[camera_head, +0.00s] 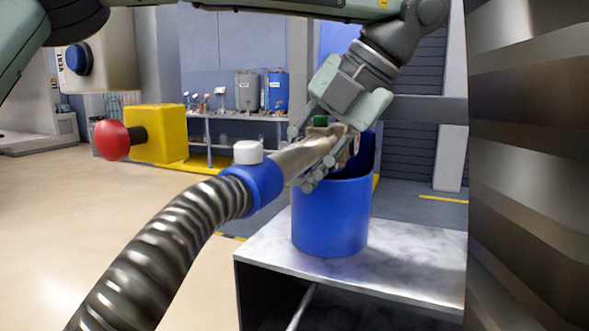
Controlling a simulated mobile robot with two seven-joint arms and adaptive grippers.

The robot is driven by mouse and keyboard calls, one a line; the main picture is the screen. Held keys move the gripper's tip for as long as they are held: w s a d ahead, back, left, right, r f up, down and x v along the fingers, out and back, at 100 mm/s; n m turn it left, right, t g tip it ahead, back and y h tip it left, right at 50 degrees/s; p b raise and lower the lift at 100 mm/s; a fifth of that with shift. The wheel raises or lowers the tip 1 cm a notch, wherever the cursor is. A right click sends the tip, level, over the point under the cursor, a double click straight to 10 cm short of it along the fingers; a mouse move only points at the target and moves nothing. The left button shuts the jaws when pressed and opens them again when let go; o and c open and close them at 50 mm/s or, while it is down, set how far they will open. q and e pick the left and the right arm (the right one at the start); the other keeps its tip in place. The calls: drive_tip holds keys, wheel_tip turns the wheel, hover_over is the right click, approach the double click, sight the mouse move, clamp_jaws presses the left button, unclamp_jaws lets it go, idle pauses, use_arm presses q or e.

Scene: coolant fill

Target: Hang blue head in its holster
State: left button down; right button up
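The blue head (265,185) has a blue collar, a white cap and a metal nozzle, and a ribbed metal hose (150,262) runs from it to the lower left. My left gripper (318,155) comes down from above with its fingers around the nozzle's front end and a tan block there, and looks shut on the head. The head is tilted, with its nozzle pointing up to the right. The blue cylindrical holster (330,222) stands on a metal table just below and behind the gripper. The gripper hides part of its rim and opening. My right gripper is not in view.
The metal table (410,262) has bare room right of the holster. A yellow box (158,133) with a red button (111,139) is at left. A large ribbed grey surface (530,160) fills the right side. A bench with containers (247,90) stands far back.

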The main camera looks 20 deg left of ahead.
use_arm(q)
drive_tip(key=shift+f+b, duration=0.55)
drive_tip(key=shift+f, duration=0.35)
drive_tip(key=c, duration=1.2)
unclamp_jaws()
drive_tip(key=shift+o, duration=0.2)
drive_tip(key=shift+f, duration=0.1)
drive_tip(key=v, duration=1.2)
